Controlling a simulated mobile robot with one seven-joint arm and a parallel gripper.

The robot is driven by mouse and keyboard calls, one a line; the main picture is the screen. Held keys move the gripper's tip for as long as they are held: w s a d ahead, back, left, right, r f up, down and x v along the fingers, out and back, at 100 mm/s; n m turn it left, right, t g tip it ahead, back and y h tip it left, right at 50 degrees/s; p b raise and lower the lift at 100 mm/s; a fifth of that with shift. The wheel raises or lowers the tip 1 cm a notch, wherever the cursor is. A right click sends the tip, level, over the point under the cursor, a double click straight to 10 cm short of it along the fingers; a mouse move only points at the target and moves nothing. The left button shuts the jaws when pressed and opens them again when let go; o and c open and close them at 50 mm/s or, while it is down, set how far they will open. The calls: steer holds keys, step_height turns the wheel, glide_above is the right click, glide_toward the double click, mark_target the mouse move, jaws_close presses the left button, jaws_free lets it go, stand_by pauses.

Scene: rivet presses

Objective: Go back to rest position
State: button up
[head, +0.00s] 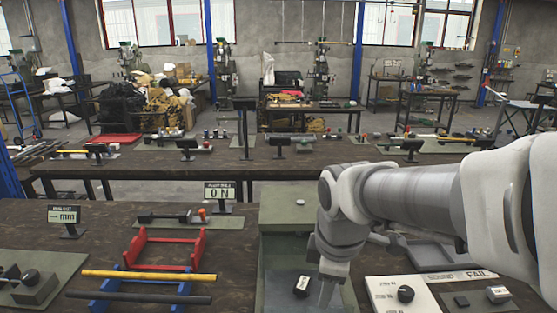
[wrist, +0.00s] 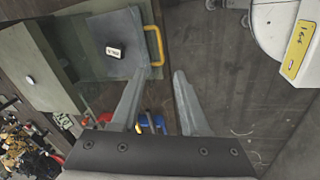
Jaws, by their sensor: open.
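My gripper (head: 328,292) hangs low at the front of the green press (head: 287,215) in the head view, partly cut off by the frame's bottom edge. In the wrist view my gripper (wrist: 162,74) has its two fingers apart, with nothing between them. A small dark block with a white label (head: 302,285) sits on the press's grey plate to the left of my gripper. The block also shows in the wrist view (wrist: 113,52), apart from the fingers, near a yellow handle (wrist: 155,46).
A red rack (head: 165,252) and a blue rack with yellow and black bars (head: 150,277) stand to the left. An ON sign (head: 220,192) and a mm sign (head: 65,215) stand behind. A white panel with a black knob (head: 405,294) lies to the right.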

steer(key=s+d+r+m+t, duration=0.1)
steer(key=s+d+r+m, duration=0.1)
steer(key=s+m, duration=0.3)
steer(key=s+d+r+m+t, duration=0.2)
steer(key=s+m, duration=0.3)
steer(key=m, duration=0.5)
steer(key=shift+d+r, duration=0.35)
steer(key=shift+d, duration=0.25)
